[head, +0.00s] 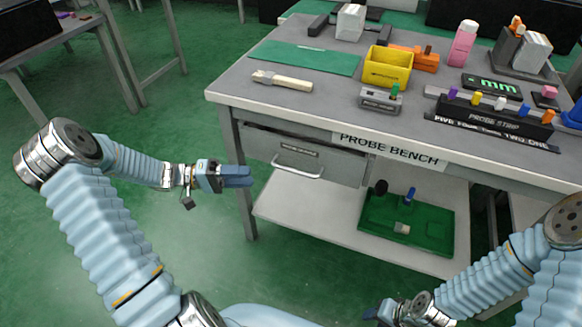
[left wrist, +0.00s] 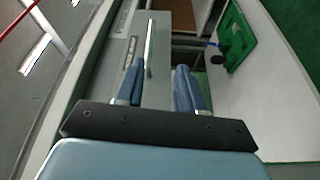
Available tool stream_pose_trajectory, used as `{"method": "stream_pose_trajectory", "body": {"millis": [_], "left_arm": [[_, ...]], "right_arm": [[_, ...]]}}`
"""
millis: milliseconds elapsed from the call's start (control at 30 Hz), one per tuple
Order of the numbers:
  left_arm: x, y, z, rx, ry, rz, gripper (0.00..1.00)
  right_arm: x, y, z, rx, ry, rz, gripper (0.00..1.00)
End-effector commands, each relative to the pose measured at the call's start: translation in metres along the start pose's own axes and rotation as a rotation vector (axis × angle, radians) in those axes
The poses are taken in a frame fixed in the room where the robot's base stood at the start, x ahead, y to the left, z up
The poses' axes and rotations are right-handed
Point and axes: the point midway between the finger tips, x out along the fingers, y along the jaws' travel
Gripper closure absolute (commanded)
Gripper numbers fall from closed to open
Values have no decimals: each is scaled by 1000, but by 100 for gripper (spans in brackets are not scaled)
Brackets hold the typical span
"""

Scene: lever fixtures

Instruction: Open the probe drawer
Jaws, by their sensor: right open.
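The probe drawer (head: 265,150) is a grey front under the left part of the bench top, with a bar handle (head: 298,170). It looks shut. My left gripper (head: 250,176) is to the left of the handle in the head view, apart from it. In the left wrist view its two blue fingers (left wrist: 158,88) are spread with nothing between them. The silver handle (left wrist: 150,48) shows ahead of them, roughly in line with the gap. My right gripper (head: 372,312) is low at the bottom edge, far from the drawer, open and partly hidden.
The bench top (head: 290,98) holds a yellow bin (head: 387,70), a wooden-handled tool (head: 282,82) and a black probe strip (head: 490,112). A green tray (head: 430,232) stands on the lower shelf (head: 310,215). A bench leg (head: 240,190) is near my left gripper. The floor in front is clear.

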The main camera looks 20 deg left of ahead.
Motion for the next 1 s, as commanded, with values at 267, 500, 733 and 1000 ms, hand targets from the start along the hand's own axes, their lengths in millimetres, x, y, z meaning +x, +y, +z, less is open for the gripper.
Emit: {"method": "stream_pose_trajectory", "body": {"millis": [267,500,733,1000], "left_arm": [[18,16,-6,43,22,45,62],[75,18,-6,39,19,43,62],[115,18,-7,40,21,42,62],[129,17,-8,40,22,40,62]], "right_arm": [[-5,-2,0,0,-1,0,57],[-12,-5,0,-2,-1,-1,57],[-16,-7,0,-2,-2,-2,57],[-17,-7,0,-3,-2,-2,57]]}}
